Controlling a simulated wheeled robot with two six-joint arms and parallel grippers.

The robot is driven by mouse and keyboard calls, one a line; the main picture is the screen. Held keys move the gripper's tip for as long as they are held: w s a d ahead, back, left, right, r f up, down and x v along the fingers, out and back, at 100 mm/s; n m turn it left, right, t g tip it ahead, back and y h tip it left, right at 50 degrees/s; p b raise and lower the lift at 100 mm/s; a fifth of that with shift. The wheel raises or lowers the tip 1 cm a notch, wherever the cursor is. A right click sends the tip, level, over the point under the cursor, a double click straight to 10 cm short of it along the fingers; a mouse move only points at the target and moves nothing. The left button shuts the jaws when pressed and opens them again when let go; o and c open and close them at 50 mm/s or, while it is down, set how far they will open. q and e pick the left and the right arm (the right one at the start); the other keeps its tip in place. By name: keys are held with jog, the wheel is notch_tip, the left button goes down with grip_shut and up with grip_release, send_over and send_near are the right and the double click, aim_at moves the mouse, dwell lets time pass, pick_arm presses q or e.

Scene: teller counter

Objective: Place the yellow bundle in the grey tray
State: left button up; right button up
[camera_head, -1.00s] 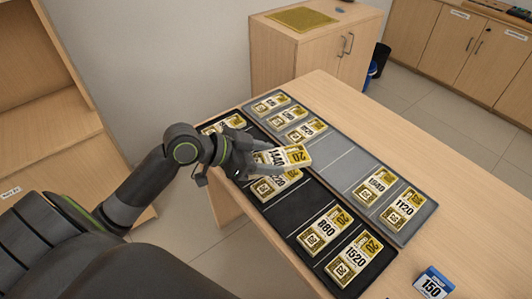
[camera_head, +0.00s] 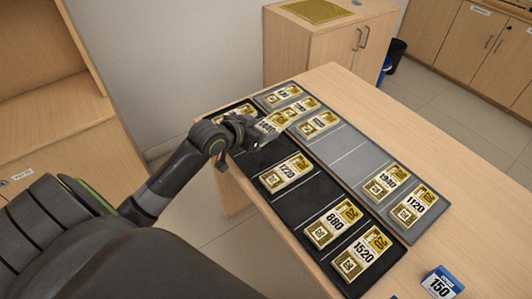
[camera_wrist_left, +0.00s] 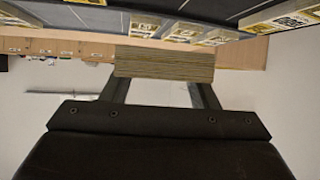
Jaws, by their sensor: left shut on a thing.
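My left gripper (camera_head: 258,129) is shut on a yellow bundle (camera_head: 272,122) with a white band and a dark number. It holds the bundle near the far-left end of the trays, about over the border between black and grey. The bundle's edge shows between the fingers in the left wrist view (camera_wrist_left: 163,64). The gripper hides part of the black tray. The grey tray (camera_head: 348,152) lies on the right, with several yellow bundles at its far end, two at its near end and empty slots between. My right gripper is not in view.
The black tray (camera_head: 308,200) adjoins the grey tray's left side and holds several yellow bundles, including 1220 (camera_head: 287,173), 880 (camera_head: 333,223) and 1520 (camera_head: 361,253). A blue bundle (camera_head: 440,284) lies at the near right.

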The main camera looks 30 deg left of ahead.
pick_arm(q)
send_over(262, 158)
notch_tip(262, 158, down, 5)
jog(key=shift+r, duration=0.1)
notch_tip(262, 158, down, 4)
jog(key=shift+f, duration=0.1)
jog(key=shift+f, duration=0.15)
jog(key=shift+f+b, duration=0.1)
jog(key=shift+b, duration=0.2)
jog(key=o, duration=1)
